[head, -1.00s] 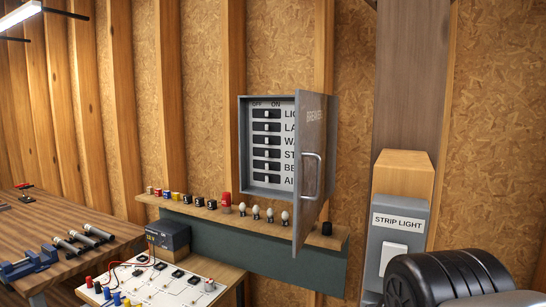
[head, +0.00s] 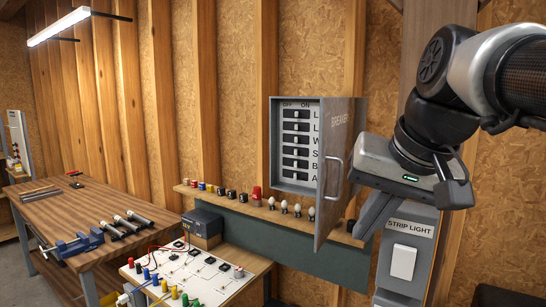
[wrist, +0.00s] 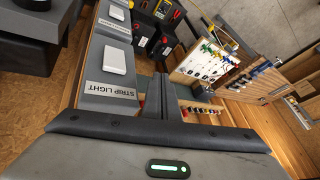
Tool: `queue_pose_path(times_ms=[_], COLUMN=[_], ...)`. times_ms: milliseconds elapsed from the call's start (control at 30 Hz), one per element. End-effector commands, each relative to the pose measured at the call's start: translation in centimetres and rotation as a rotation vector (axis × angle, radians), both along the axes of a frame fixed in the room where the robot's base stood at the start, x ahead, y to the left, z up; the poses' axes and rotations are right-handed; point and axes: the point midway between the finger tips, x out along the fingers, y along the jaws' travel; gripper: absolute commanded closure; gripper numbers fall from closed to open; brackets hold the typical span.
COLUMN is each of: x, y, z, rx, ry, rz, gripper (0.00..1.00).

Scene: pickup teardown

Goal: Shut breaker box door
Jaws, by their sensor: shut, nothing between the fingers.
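The grey breaker box (head: 292,187) is on the wall in the head view, with a column of black switches showing inside. Its grey door (head: 340,185), marked BREAKER, stands partly open. It is hinged on the right, its free edge swung out towards me, and it hides the box's right part. A bar handle (head: 333,177) is on its outer face. My gripper (head: 366,228) is shut and empty, just right of the door in the picture, fingers pointing down. I cannot tell whether it touches the door. The shut fingers also show in the wrist view (wrist: 160,85); I cannot make out the door there.
The STRIP LIGHT switch box (head: 404,262) is below my gripper. A narrow shelf (head: 215,197) with knobs and bulbs runs below the breaker box. A circuit board (head: 185,275) and wooden workbench (head: 90,215) stand at the left.

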Motion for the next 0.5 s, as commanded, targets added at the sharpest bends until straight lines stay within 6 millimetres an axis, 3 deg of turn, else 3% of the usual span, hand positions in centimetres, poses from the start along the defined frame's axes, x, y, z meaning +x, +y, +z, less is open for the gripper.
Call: queue_pose_path(times_ms=[100, 233, 400, 500], x=[3.2, 5.6, 6.9, 7.2], y=[-1.6, -2.9, -3.8, -3.8], z=[5.4, 10.3, 13.5, 13.9], rx=[0.072, 0.134, 0.168, 0.174], ry=[-0.016, -0.032, -0.046, -0.048], rz=[-0.055, -0.091, -0.109, -0.108], gripper=[1.0, 1.0, 1.0, 1.0])
